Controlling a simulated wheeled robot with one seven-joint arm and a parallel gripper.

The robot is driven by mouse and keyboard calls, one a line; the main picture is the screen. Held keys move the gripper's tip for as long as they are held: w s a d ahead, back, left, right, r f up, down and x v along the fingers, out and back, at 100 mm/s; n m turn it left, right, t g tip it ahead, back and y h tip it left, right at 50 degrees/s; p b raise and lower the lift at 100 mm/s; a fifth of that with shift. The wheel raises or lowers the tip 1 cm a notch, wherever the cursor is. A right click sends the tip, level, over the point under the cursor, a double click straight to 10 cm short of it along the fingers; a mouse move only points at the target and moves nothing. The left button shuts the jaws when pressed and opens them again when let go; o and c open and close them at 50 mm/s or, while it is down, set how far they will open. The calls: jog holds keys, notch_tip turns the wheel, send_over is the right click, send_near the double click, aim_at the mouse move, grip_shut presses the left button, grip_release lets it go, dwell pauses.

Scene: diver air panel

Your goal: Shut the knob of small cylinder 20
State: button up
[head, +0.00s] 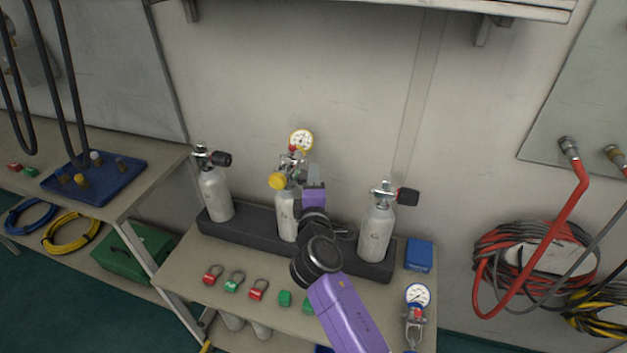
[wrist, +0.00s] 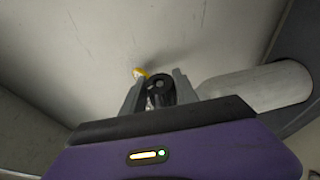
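Three small grey cylinders stand in a dark rack: one at the left (head: 215,193), one in the middle (head: 287,214) and one at the right (head: 376,232). I cannot read a number 20 on any. The left and right ones have black side knobs. The middle one carries a yellow cap (head: 278,181) and a gauge (head: 301,140). My gripper (head: 312,190) is at the middle cylinder's valve and hides its knob side in the head view. In the wrist view, a black knob (wrist: 160,91) is between my fingertips (wrist: 159,78). I cannot tell whether they press on it.
The rack (head: 255,217) stands on a bench against the wall. Red and green tags (head: 235,281), a blue box (head: 419,255) and a loose gauge (head: 417,296) lie in front and at the right. Red hoses (head: 550,240) hang at the right wall.

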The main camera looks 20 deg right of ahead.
grip_shut()
jog(key=shift+r+p, duration=0.15)
jog(key=shift+p, duration=0.7)
